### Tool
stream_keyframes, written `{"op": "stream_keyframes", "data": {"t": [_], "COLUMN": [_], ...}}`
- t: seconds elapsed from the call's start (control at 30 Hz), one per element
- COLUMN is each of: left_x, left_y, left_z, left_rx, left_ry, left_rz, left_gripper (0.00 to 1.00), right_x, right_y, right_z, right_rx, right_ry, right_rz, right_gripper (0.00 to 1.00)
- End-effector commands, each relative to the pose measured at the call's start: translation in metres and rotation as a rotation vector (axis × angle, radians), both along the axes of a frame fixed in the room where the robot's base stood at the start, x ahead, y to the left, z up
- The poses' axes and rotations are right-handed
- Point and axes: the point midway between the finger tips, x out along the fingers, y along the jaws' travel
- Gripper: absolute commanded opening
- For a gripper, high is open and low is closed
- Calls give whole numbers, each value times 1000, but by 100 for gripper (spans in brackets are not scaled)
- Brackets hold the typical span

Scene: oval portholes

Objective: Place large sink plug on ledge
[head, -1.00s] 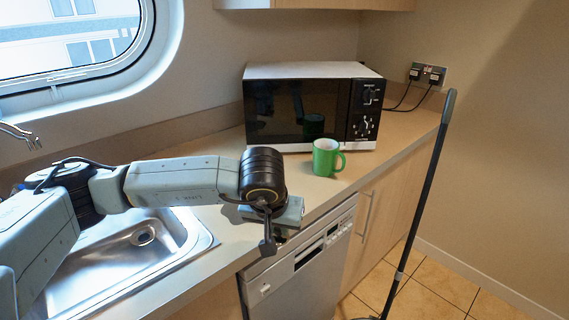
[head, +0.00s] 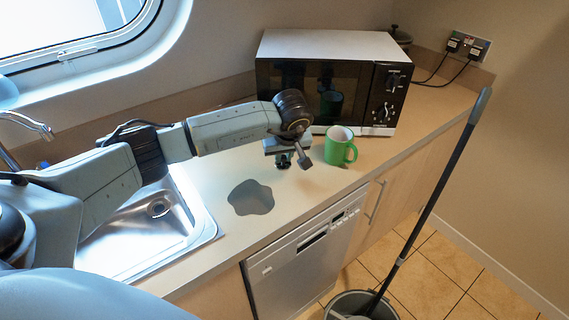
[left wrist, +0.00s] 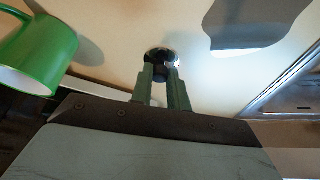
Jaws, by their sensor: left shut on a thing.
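My left gripper (head: 284,162) is just above the counter, left of the green mug and in front of the microwave. In the left wrist view its two fingers (left wrist: 161,80) are closed on a small round plug (left wrist: 161,54) with a shiny metal rim and dark middle. In the head view the plug is mostly hidden under the gripper. The white window ledge (head: 75,82) runs below the oval porthole at the upper left, away from the gripper. My right gripper is not in view.
A green mug (head: 338,148) stands close to the gripper, before the microwave (head: 310,85). A flat grey patch (head: 251,198) lies on the counter (head: 215,172). The steel sink (head: 130,235) is at left. A mop handle (head: 440,180) leans at right over a bucket (head: 345,303).

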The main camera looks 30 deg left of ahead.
Motion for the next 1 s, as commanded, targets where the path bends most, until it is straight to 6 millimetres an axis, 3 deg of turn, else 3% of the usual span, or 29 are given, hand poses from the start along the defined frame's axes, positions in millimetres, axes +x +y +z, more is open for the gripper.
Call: {"op": "stream_keyframes", "data": {"t": [0.33, 0.7, 0.73, 0.8, 0.9, 1.0], "left_x": [0, 0, 0, 0, 0, 0], "left_y": [0, 0, 0, 0, 0, 0], "left_z": [-38, -44, -43, -42, -42, -42], "left_rx": [-1, 1, 0, 0, 0, 0], "left_ry": [1, -2, -1, -1, -1, -1], "left_rz": [0, -1, -1, -1, -1, -1], "left_gripper": [0, 0, 19, 28, 39, 39], "right_x": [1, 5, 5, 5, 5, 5], "right_y": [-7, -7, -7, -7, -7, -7], "right_z": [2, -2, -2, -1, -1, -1], "right_rx": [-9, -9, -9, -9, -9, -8], "right_ry": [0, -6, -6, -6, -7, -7], "right_rz": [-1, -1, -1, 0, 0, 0], "right_gripper": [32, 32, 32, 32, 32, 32]}}
